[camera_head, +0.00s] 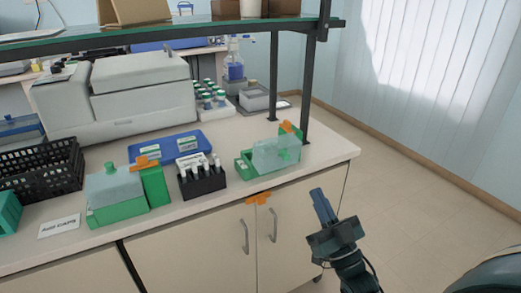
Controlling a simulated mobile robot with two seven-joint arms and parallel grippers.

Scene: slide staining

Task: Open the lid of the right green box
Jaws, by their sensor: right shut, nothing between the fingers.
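The right green box (246,168) sits on the counter near its right end. A translucent green panel (276,154) stands at its right part, with an orange piece (289,128) behind it. I cannot tell for sure whether its lid is open or shut. My right gripper (322,205) is shut and empty. In the picture it is below and right of the box, in front of the counter, pointing up and apart from the box. My left gripper is not in view.
The left green box (117,212) stands further left on the counter (225,205). Between the boxes are a black rack of tubes (203,184) and a blue tray (168,148). A shelf post (315,85) rises behind the right box. Open floor (425,215) lies to the right.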

